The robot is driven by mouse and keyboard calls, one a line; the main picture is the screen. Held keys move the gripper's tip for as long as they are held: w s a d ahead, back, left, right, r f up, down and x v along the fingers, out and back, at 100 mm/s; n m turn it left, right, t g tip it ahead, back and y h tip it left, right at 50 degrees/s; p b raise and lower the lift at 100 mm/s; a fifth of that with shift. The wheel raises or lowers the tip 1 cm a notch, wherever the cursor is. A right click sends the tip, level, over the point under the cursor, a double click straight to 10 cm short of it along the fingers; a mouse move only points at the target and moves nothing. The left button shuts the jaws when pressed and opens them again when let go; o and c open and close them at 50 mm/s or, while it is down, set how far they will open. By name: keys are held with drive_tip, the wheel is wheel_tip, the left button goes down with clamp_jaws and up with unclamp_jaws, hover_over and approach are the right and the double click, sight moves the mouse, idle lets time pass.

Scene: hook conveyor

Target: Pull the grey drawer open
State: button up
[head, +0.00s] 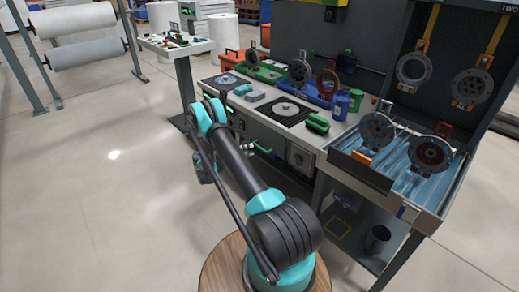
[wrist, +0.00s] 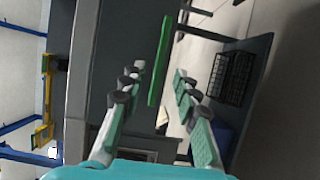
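The green bar handle (wrist: 160,62) lies ahead of my gripper in the wrist view, running lengthwise between the lines of the two fingers. The dark grey panel (wrist: 122,38) behind it looks like the drawer front. My gripper (wrist: 158,76) is open, one finger on each side of the handle, with nothing visibly held. Whether the fingertips reach the handle's depth is hard to tell. In the head view a small green handle (head: 262,148) shows at the bench front, partly beside my arm.
The workbench top (head: 345,124) carries discs, blue and green containers and a green block. A blue-lined tray (head: 420,178) with discs is at the right. A black wire basket (wrist: 230,77) is right of my gripper in the wrist view. Open floor (head: 110,190) lies left.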

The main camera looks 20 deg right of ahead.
sight(259, 148)
drive_tip(key=d, duration=0.6)
drive_tip(key=shift+s+d, duration=0.15)
drive_tip(key=shift+d, duration=0.15)
clamp_jaws()
